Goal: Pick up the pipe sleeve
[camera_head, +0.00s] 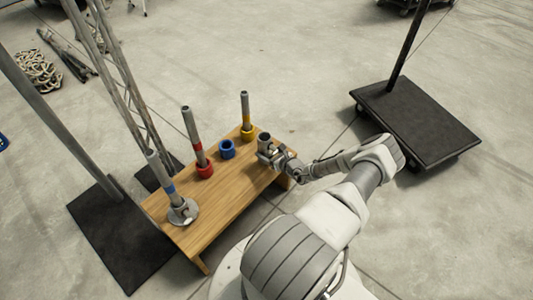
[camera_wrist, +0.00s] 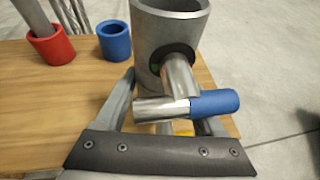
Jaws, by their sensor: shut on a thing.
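The pipe sleeve (camera_head: 264,138) is a grey metal tube with an open top, near the right end of the wooden table. In the wrist view the sleeve (camera_wrist: 170,32) stands upright, with a short metal stem and a crossbar that has a blue grip (camera_wrist: 214,102). My gripper (camera_head: 274,155) is at the near side of the sleeve. In the wrist view my gripper (camera_wrist: 168,88) is shut on the sleeve's stem, between the two fingers. The sleeve's lower end is hidden, so I cannot tell whether it touches the table.
The wooden table (camera_head: 222,190) bears a blue ring (camera_head: 227,149), red (camera_head: 205,170) and yellow (camera_head: 248,134) rings with upright pipes, and a blue-banded pipe (camera_head: 160,174) on a round metal base (camera_head: 183,212). A black wheeled platform (camera_head: 420,125) stands right. Black mats and poles stand left.

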